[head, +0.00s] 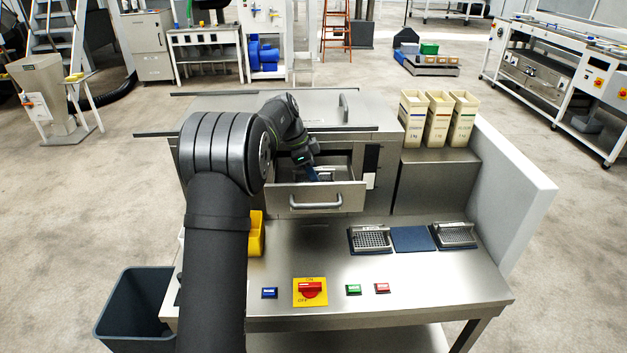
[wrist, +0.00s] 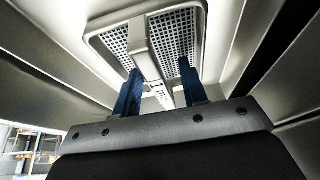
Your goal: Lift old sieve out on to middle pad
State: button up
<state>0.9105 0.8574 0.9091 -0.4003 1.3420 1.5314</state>
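A gap shows between the bar and the right finger; whether the left finger touches the bar I cannot tell. The middle pad (head: 413,239) is blue and bare on the bench.
Sieves stand on the left pad (head: 370,238) and right pad (head: 454,234), beside the middle pad. The drawer walls are close around my gripper. Three cartons (head: 438,118) stand at the right. Buttons and a red switch (head: 311,289) line the front.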

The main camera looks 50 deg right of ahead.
grip_shut()
dwell(0.3)
